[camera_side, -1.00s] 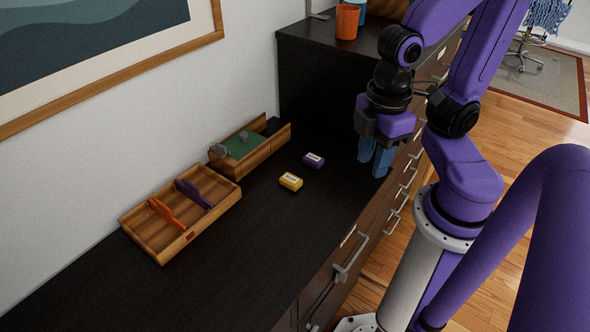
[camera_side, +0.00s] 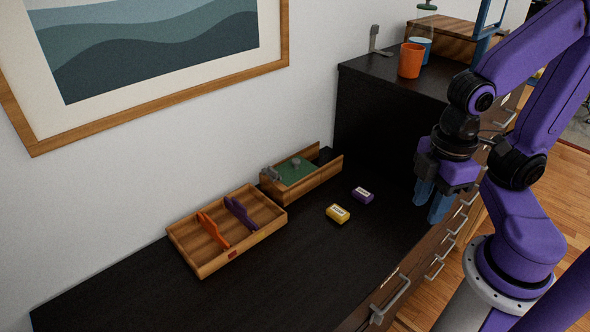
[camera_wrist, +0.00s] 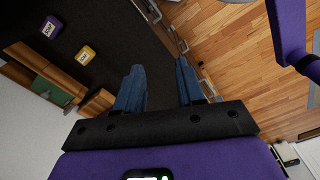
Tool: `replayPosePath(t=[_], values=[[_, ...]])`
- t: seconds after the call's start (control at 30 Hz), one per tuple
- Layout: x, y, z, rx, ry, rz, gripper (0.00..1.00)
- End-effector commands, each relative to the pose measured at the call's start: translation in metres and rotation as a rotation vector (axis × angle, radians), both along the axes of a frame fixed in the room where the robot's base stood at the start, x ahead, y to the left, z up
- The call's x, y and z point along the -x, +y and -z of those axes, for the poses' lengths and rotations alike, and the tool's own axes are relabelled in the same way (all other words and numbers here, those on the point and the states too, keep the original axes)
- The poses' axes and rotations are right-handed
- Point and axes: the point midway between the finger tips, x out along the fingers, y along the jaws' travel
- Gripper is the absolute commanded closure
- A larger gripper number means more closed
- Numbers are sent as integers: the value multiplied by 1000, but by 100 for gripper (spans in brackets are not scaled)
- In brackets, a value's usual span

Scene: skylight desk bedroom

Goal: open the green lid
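The green lid (camera_side: 297,172) with a grey knob lies within a wooden box (camera_side: 318,178) against the wall. It looks flat and closed over the box's inside. A grey piece like a hinge or clip stands at its left end. In the wrist view the green lid (camera_wrist: 52,91) shows at the left, beside the wooden box wall. My gripper (camera_side: 432,201) hangs near the front edge of the dark desk, well right of the box. Its blue fingers are apart with nothing between them, as the wrist view (camera_wrist: 159,82) also shows.
A wooden tray (camera_side: 207,271) with orange and purple dividers stands left of the box. A yellow block (camera_side: 338,214) and a purple block (camera_side: 363,195) lie between the box and my gripper. A raised dark cabinet (camera_side: 385,130) bears an orange cup (camera_side: 411,61). The front desktop is clear.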

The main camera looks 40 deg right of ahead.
Motion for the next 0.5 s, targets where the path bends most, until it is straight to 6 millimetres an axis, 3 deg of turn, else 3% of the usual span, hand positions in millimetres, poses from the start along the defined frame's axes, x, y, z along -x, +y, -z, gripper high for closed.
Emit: replayPosePath(t=[0.17, 0.27, 0.5], values=[[-12, 8, -4, 2, 0, 13, 48], [-37, 21, -11, 4, 0, 36, 48], [-130, 49, -29, 13, 2, 103, 48]])
